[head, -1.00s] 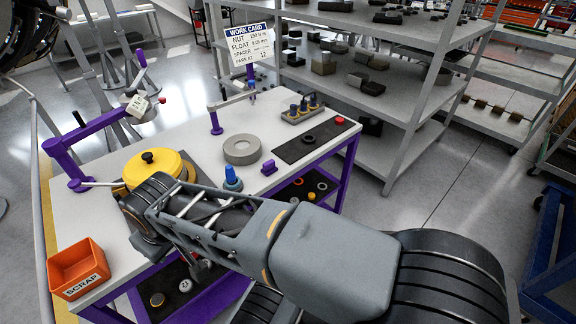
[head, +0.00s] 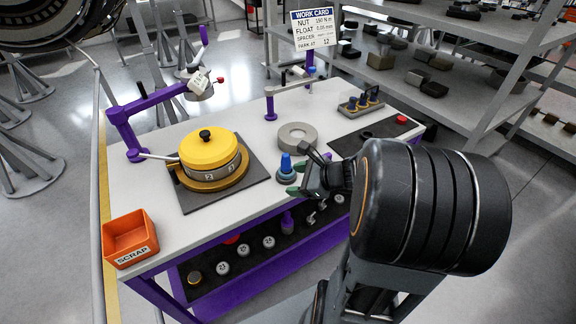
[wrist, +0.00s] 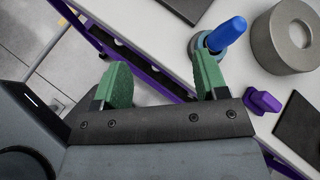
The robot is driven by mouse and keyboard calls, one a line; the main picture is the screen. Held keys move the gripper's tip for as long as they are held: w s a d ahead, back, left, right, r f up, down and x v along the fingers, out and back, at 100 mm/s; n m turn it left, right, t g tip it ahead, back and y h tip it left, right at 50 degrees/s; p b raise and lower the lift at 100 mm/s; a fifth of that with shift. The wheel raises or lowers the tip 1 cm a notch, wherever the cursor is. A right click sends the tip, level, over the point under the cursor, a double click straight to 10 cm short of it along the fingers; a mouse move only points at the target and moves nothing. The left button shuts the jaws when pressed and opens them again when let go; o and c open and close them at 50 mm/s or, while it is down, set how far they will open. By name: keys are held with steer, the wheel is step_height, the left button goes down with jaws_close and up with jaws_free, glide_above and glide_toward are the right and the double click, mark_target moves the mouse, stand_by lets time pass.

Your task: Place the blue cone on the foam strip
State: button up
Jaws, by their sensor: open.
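The blue cone (head: 286,163) stands upright on a grey-teal round base near the table's front edge. It also shows in the wrist view (wrist: 228,33), at the upper right. My gripper (head: 292,179) is open and empty, close by the cone on its front right side in the head view. In the wrist view its green fingers (wrist: 160,62) are spread; the cone is beyond the right finger, not between them. A dark flat strip (head: 347,146), apparently the foam strip, lies at the table's right end, partly hidden by my arm.
A grey ring (head: 297,137) sits behind the cone. A purple block (wrist: 262,101) shows in the wrist view. A yellow-lidded round fixture (head: 209,150) is left on a dark mat. An orange scrap bin (head: 130,238) stands at the front left corner.

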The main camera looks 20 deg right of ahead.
mark_target(289, 164)
steer(key=w+d+f+m+t+h, duration=0.2)
steer(key=d+m+t, duration=0.1)
steer(key=d+m, duration=0.4)
steer(key=shift+m+t, duration=0.3)
steer(key=x, duration=0.6)
steer(key=shift+w+b, duration=0.35)
steer(key=shift+w, duration=0.05)
steer(key=shift+p+x, duration=0.3)
steer(key=shift+x, duration=2.05)
steer(key=shift+w+a+f, duration=0.25)
steer(key=shift+w+a, duration=0.05)
steer(key=shift+w, duration=0.3)
steer(key=c, duration=1.1)
